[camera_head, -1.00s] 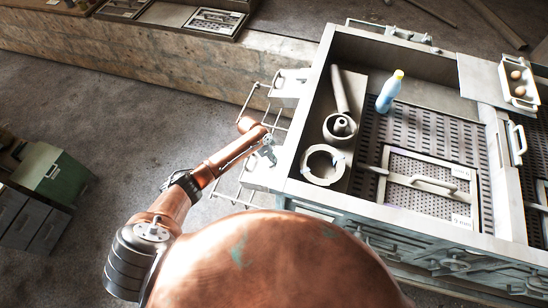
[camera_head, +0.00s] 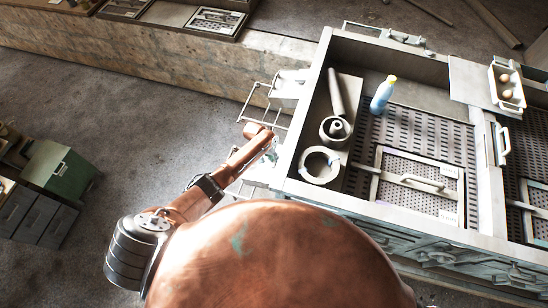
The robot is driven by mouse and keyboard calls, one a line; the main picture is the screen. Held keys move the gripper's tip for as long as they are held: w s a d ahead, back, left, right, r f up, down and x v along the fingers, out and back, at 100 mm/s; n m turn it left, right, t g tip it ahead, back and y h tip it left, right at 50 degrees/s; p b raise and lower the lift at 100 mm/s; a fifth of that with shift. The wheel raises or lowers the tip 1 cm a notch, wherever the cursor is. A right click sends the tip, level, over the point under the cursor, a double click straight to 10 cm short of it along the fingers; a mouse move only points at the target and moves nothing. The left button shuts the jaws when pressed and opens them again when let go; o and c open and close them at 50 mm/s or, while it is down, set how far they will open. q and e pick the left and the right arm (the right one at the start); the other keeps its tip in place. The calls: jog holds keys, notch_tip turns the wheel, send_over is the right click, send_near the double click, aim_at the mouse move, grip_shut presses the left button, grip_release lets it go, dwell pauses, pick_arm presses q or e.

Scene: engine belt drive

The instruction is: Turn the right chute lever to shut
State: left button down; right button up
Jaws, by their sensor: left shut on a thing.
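My left gripper (camera_head: 270,157) is at the left outer side of the grey metal bench (camera_head: 303,130), next to thin wire rails (camera_head: 250,104). Its jaws are small here and partly covered by my copper wrist. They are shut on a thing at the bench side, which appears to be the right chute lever. The lever itself is hardly visible, and its angle cannot be made out. My right gripper is not in view.
The bench holds a blue bottle (camera_head: 382,95), a grey ring (camera_head: 319,166), a grey rod (camera_head: 337,92) and a handled grate (camera_head: 417,183). A white bin (camera_head: 507,85) holds round brown items. Open floor lies between.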

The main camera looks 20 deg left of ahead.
pick_arm(q)
jog(key=shift+w+r+n, duration=0.1)
jog(key=shift+w+n, duration=0.05)
jog(key=shift+n, duration=0.35)
jog(key=c, duration=1.9)
grip_release()
jog(key=v, duration=1.2)
jog(key=shift+d, duration=0.1)
